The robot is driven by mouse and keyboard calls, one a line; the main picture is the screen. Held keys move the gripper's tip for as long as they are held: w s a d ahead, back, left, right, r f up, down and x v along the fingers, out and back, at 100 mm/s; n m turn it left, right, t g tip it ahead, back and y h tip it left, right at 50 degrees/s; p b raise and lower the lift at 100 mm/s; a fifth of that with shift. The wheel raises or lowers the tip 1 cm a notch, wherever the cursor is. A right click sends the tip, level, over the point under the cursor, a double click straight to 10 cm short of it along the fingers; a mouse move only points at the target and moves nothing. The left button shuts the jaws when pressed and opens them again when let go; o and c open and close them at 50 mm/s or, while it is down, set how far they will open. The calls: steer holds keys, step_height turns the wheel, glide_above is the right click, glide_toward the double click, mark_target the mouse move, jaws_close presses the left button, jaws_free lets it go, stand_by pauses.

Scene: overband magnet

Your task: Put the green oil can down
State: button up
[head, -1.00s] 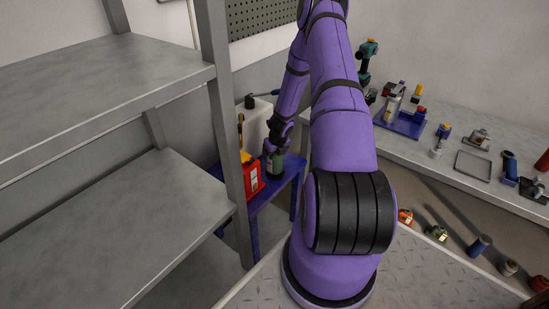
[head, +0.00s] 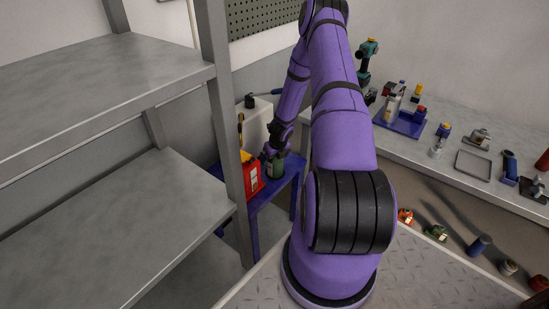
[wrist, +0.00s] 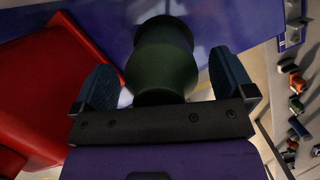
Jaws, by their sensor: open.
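The green oil can (head: 275,167) stands on the blue bench (head: 285,182) beside the red can, partly hidden by my gripper in the head view. In the wrist view the green oil can (wrist: 162,62) lies between my two fingers, with a gap on each side. My gripper (wrist: 165,82) is open around it, its blue finger pads apart from the can. In the head view my gripper (head: 272,150) is at the can's upper part.
A red can (head: 251,178) stands close on the left of the green can. A white container (head: 255,122) is behind. A grey shelf post (head: 228,140) rises in front on the left. A workbench (head: 465,165) with tools is on the right.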

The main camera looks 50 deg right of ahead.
mark_target(278, 162)
steer(key=v, duration=1.2)
steer(key=shift+s, duration=0.1)
